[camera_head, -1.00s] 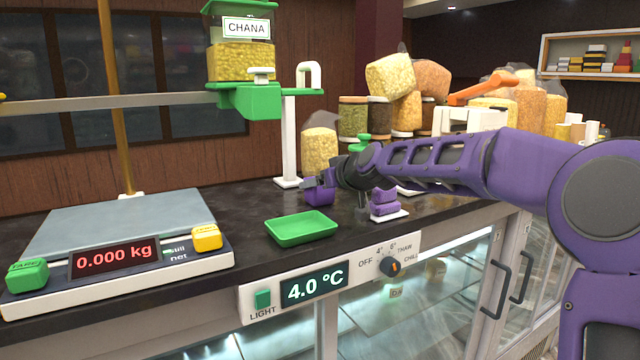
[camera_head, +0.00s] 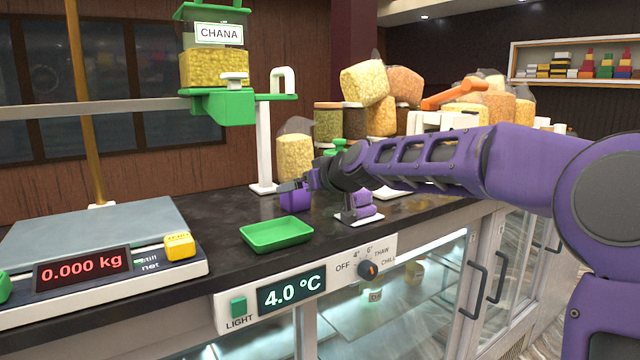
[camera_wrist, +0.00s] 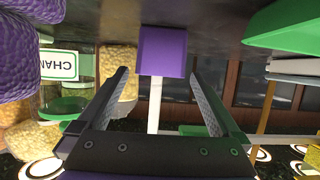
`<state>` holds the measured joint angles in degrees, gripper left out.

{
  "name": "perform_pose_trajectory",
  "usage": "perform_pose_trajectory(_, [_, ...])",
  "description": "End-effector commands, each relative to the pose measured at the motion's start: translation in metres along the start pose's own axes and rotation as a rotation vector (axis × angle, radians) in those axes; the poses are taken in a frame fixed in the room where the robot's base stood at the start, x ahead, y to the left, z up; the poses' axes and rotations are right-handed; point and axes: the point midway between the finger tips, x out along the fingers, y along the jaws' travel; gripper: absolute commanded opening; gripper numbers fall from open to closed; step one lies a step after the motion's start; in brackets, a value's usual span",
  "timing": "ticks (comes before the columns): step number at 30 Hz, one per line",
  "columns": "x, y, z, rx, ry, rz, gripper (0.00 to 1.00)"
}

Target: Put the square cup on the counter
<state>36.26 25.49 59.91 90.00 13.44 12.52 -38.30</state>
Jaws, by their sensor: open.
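The square cup, a small purple block-shaped cup (camera_head: 296,200), is on the dark counter (camera_head: 225,203) behind the green tray. In the wrist view, the cup (camera_wrist: 162,52) shows just past and between the fingertips, with the counter at the top of the picture. My gripper (camera_head: 287,187) is open and reaches in from the right at the cup. In the wrist view, my gripper's fingers (camera_wrist: 160,85) are spread with nothing between them. I cannot tell whether a finger touches the cup. The cup's far side is hidden.
A green tray (camera_head: 276,234) lies at the counter's front edge. A scale (camera_head: 100,238) is at left. A green chana dispenser (camera_head: 222,105) on a white post stands behind. Purple pieces (camera_head: 364,203) sit right of the cup. Jars and bags (camera_head: 380,115) fill the back right.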

Motion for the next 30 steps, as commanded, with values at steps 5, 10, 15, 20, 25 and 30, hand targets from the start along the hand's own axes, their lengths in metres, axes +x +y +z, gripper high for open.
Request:
perform_pose_trajectory(5, [-0.023, 0.003, 0.001, 0.002, 0.001, 0.004, 1.00])
perform_pose_trajectory(10, [-0.042, 0.003, 0.001, 0.002, 0.001, 0.004, 1.00])
perform_pose_trajectory(15, [-0.059, 0.002, 0.002, 0.000, -0.002, 0.004, 1.00])
perform_pose_trajectory(20, [-0.072, 0.003, 0.001, 0.002, 0.001, 0.004, 1.00])
perform_pose_trajectory(25, [-0.082, 0.002, 0.001, 0.002, -0.001, 0.002, 1.00])
perform_pose_trajectory(30, [-0.086, 0.001, 0.000, 0.000, -0.001, 0.001, 1.00])
